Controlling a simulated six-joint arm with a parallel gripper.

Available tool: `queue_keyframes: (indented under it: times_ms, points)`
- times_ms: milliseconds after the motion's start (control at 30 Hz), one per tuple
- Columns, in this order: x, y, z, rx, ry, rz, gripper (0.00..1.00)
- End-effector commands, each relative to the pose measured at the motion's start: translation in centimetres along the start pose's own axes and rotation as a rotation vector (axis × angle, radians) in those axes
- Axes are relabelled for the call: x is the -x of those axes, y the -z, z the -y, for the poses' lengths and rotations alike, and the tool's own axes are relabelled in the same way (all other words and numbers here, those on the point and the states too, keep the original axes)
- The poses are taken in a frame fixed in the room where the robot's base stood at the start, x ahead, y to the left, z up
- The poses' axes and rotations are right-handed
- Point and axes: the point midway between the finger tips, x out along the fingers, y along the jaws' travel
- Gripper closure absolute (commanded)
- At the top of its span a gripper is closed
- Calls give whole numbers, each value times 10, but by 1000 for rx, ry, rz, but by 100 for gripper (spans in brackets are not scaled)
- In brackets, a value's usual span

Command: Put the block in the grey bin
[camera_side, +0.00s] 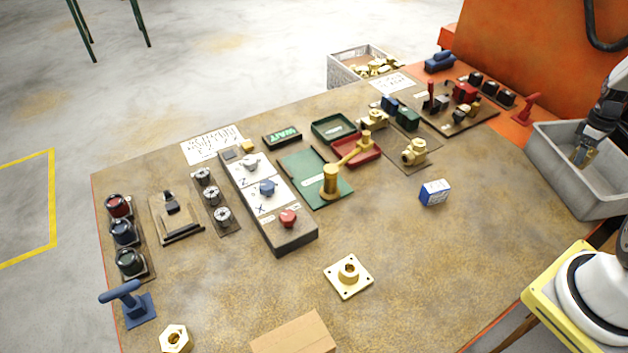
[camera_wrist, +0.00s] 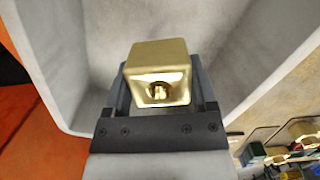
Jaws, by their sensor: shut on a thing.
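The brass block (camera_wrist: 158,68), with a hole in its face, is held between the two dark fingers of my gripper (camera_wrist: 160,98) in the wrist view. The grey bin (camera_side: 566,172) stands at the right edge of the bench in the side view. My gripper (camera_side: 583,155) points down within the bin's opening there, with the brass block (camera_side: 581,157) small at its tip. The bin's grey walls (camera_wrist: 45,50) surround the block in the wrist view. I cannot tell how far the block is above the bin floor.
A blue and white box (camera_side: 434,192) lies on the bench left of the bin. A red lever (camera_side: 526,108) stands behind the bin. A crate of brass parts (camera_side: 345,68) is beyond the bench. The bench's front right is clear.

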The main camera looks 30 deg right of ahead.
Motion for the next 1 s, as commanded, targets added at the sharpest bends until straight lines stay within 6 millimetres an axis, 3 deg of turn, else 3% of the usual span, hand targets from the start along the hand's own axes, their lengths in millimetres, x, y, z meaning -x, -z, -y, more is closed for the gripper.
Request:
queue_keyframes:
  times_ms: [433, 967, 1000]
  points:
    - [-35, 5, 0, 0, -1, 0, 100]
    - [-42, 6, -1, 0, -2, -1, 100]
    - [-42, 5, 0, 0, 0, 0, 17]
